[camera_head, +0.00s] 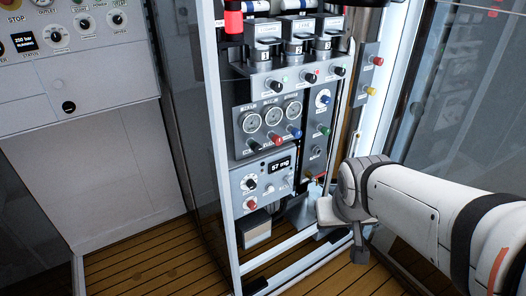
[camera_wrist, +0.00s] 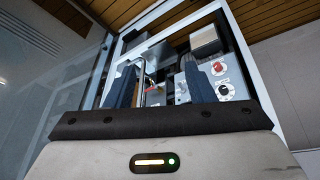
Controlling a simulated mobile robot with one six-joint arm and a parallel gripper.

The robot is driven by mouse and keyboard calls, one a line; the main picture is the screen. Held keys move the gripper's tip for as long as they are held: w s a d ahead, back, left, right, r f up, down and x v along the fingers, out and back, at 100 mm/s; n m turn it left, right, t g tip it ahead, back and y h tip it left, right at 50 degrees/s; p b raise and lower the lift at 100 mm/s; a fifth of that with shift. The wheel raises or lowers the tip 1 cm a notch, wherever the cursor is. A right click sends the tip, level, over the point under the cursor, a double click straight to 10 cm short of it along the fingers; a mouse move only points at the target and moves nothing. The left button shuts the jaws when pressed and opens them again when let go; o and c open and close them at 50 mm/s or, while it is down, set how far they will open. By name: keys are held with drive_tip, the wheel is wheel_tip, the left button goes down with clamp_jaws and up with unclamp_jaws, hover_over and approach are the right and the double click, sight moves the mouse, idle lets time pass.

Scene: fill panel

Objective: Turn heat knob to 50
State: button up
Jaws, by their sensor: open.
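The lower grey control box (camera_head: 282,166) carries a display reading "57 mg". A black knob on a round white dial (camera_head: 250,184) sits at its left, with a red knob (camera_head: 252,203) below it. Their labels are too small to read, so I cannot tell which is the heat knob. In the wrist view the box appears upside down, with the black knob (camera_wrist: 226,90) and red knob (camera_wrist: 218,68) right of my gripper (camera_wrist: 158,66). My gripper's two dark fingers are apart and hold nothing visible. In the head view my gripper is at the box's right, partly hidden by my arm.
A white frame post (camera_head: 220,150) stands left of the panel. Gauges (camera_head: 273,117) and coloured knobs sit above the box. A small box (camera_head: 257,232) is below it. Glass panes flank the frame on both sides. Wooden floor (camera_head: 140,262) is clear at left.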

drive_tip(key=w+f+n+t+b, duration=0.2)
drive_tip(key=w+f+t+b, duration=0.15)
drive_tip(key=w+f, duration=0.4)
drive_tip(key=n+t+y+b, duration=0.75)
drive_tip(key=y+b, duration=0.35)
drive_tip(key=b, duration=0.3)
approach(254, 185)
drive_tip(key=w+g, duration=0.1)
drive_tip(key=x, duration=0.7)
drive_tip(key=shift+w+a+r, duration=0.1)
drive_tip(key=shift+a+r, duration=0.05)
drive_tip(key=shift+a, duration=0.25)
drive_tip(key=shift+c, duration=0.2)
drive_tip(key=c, duration=0.9)
drive_tip(key=shift+d, duration=0.25)
drive_tip(key=shift+c, duration=0.3)
drive_tip(key=shift+a+r, duration=0.1)
